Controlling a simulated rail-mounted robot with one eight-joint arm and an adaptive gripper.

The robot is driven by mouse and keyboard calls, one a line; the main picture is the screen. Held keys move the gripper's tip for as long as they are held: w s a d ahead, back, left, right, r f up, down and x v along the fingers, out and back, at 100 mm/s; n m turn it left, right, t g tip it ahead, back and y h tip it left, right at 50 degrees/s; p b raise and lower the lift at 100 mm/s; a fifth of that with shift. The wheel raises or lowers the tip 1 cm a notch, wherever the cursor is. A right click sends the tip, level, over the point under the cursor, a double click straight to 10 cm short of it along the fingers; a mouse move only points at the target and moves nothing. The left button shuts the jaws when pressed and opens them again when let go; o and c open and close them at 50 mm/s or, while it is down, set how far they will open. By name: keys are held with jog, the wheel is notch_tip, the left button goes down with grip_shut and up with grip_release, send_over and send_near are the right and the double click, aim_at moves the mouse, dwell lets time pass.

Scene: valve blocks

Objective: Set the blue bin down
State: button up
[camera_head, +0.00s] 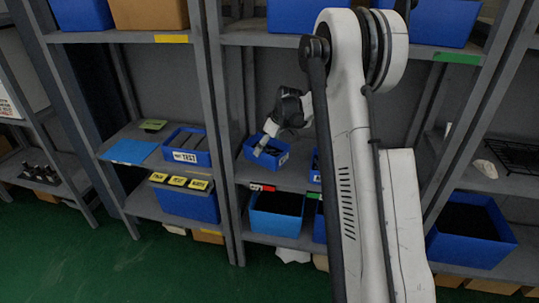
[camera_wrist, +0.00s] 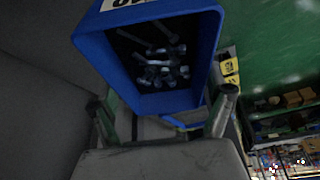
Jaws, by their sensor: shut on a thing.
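The blue bin (camera_head: 277,159) is in the middle bay, over the mid-height shelf (camera_head: 294,180). My gripper (camera_head: 266,142) reaches down to it and is shut on its wall. In the wrist view the bin (camera_wrist: 99,52) holds several metal bolts and carries a white label at the picture's top edge. My gripper's fingers (camera_wrist: 164,112) show on both sides of the bin's lower part in that view; the exact contact is hidden. I cannot tell whether the bin's bottom touches the shelf.
Another blue bin (camera_head: 314,178) sits just right, partly hidden by my arm. A blue bin labelled TEST (camera_head: 187,157) and a blue mat (camera_head: 130,151) are in the left bay. A grey upright (camera_head: 217,120) separates the bays. A larger blue bin (camera_head: 276,222) stands below.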

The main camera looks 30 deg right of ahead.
aim_at(269, 145)
jog(key=w+d+f, duration=0.1)
jog(key=w, duration=0.1)
jog(key=w+d+f, duration=0.2)
jog(key=shift+w+d+f, duration=0.15)
jog(key=shift+d+f, duration=0.05)
jog(key=shift+d, duration=0.05)
jog(key=shift+f+b, duration=0.35)
jog(key=shift+f, duration=1.6)
jog(key=shift+f, duration=0.15)
jog(key=o, duration=1.7)
